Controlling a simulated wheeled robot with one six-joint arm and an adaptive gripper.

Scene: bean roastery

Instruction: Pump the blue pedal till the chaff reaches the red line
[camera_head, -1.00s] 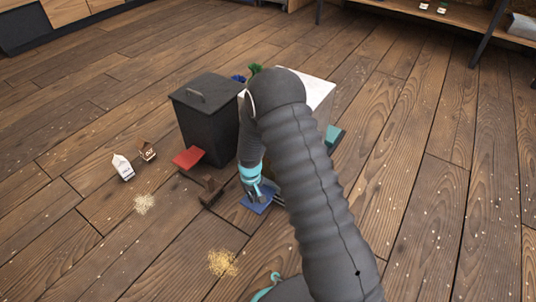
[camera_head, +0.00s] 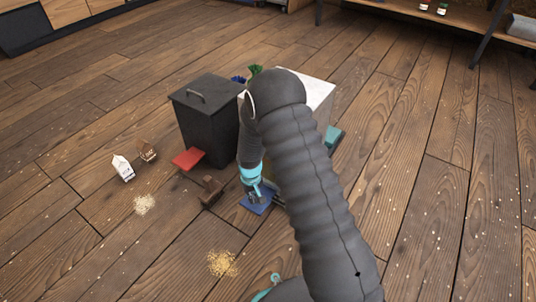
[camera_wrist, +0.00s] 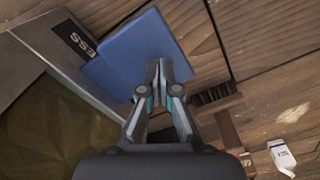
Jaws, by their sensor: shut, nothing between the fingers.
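The blue pedal (camera_head: 256,204) is a flat blue plate near the floor at the front of a pale box (camera_head: 318,92). My gripper (camera_head: 255,196) is at the pedal, and my arm covers much of the box. In the wrist view my gripper (camera_wrist: 158,88) is shut and empty, its tips over the pedal's near edge. I cannot tell whether they touch it. A brownish surface (camera_wrist: 60,130) shows at lower left; no red line is visible.
A dark lidded bin (camera_head: 208,120) with a red pedal (camera_head: 187,158) stands left of the box. A brown brush-like block (camera_head: 211,190) lies between the pedals. A teal pedal (camera_head: 334,136) is at right. Small cartons (camera_head: 123,167) and chaff piles (camera_head: 222,263) lie on open floor.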

